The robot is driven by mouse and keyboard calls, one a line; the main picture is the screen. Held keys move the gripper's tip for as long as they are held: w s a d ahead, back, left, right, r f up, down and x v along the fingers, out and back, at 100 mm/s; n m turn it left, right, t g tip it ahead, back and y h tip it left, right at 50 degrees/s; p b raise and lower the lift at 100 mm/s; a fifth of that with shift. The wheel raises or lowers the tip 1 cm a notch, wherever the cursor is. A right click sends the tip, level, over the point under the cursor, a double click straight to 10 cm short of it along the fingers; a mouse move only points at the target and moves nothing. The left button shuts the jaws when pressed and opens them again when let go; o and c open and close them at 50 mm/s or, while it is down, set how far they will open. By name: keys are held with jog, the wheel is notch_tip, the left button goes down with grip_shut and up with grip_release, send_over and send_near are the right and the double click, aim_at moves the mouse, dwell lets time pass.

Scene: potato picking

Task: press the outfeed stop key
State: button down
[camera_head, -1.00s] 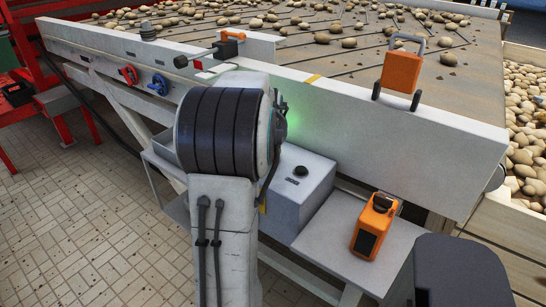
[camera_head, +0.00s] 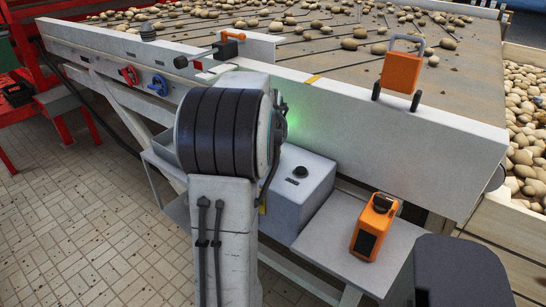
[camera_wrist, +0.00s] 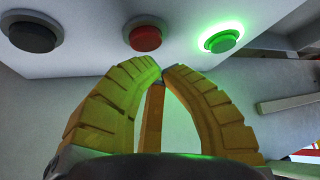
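In the wrist view a pale panel (camera_wrist: 185,52) carries a black key (camera_wrist: 32,36), a red key (camera_wrist: 145,37) and a lit green key (camera_wrist: 223,41). No labels are readable, so I cannot tell which is the outfeed stop key. My gripper (camera_wrist: 162,70) has ribbed yellow fingers with tips drawn together, shut with nothing seen held. The tips appear just below the red key in the picture, with an apparent gap. In the head view my arm hides the keys and gripper; a green glow (camera_head: 300,118) shows on the conveyor's side wall.
A grey box (camera_head: 303,200) with a black knob (camera_head: 300,172) stands beside my arm. An orange box with a handle (camera_head: 401,72) is on the conveyor wall.

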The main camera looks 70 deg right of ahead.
jog(key=shift+f, duration=0.15)
jog(key=shift+f+b, duration=0.25)
jog(key=shift+b, duration=0.25)
jog(key=shift+f+b, duration=0.45)
dwell(0.6)
jog(key=shift+r, duration=0.1)
dwell(0.4)
jog(key=shift+r+p, duration=0.65)
jog(key=shift+r, duration=0.15)
jog(key=shift+r+p, duration=1.9)
jog(key=shift+r, duration=0.6)
